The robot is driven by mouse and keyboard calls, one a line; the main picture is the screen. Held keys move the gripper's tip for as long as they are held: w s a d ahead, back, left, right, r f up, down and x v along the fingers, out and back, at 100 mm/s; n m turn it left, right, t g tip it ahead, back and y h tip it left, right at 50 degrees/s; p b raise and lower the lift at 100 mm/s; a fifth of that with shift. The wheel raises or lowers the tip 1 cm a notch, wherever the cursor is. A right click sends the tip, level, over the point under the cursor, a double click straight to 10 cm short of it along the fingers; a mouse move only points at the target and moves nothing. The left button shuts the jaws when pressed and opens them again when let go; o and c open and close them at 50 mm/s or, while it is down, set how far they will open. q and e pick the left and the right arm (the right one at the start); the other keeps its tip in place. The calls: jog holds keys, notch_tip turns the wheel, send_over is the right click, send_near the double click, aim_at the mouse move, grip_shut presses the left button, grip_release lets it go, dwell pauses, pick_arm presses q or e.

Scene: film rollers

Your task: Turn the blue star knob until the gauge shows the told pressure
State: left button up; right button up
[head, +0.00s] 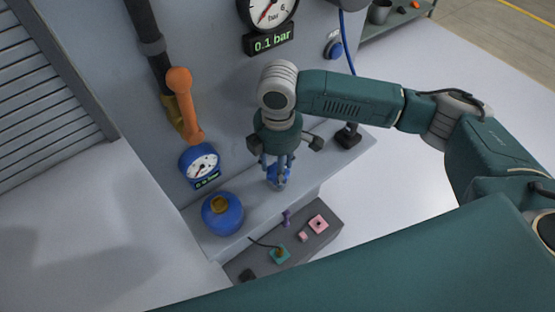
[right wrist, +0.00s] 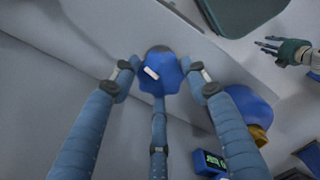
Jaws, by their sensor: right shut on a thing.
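The blue star knob (right wrist: 163,75) with a white mark on it sits between the fingers of my right gripper (right wrist: 161,80) in the right wrist view. The gripper is shut on it. In the head view my right gripper (head: 278,168) reaches down to the knob (head: 279,178) at the ledge and partly hides it. The large white dial (head: 268,10) is cut off at the top; its display (head: 269,40) reads 0.1 bar. A smaller blue gauge (head: 200,163) has a green readout too small to read surely. My left gripper (right wrist: 278,48) shows in the right wrist view, fingers apart and empty.
A blue round vessel (head: 222,213) with a brass top stands on the ledge left of the knob. An orange lever (head: 184,105) is on the wall pipe. A grey lower step (head: 290,250) holds small pink, purple and green parts. A black fitting (head: 348,135) stands right of the gripper.

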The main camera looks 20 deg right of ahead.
jog(key=m+p, duration=0.3)
jog(key=p, duration=0.2)
jog(key=m+p, duration=0.4)
jog(key=p, duration=0.1)
jog(key=shift+s+d+r, duration=0.1)
jog(key=shift+s+r, duration=0.1)
jog(key=shift+f+m+p, duration=0.25)
jog(key=shift+m+p, duration=1.05)
jog(key=shift+p, duration=0.05)
jog(key=o, duration=1.1)
jog(key=shift+o, duration=0.2)
jog(key=shift+r, duration=0.1)
jog(key=shift+w+r, duration=0.1)
jog(key=shift+r, duration=0.15)
notch_tip(320, 180, up, 11)
jog(key=shift+r, duration=0.2)
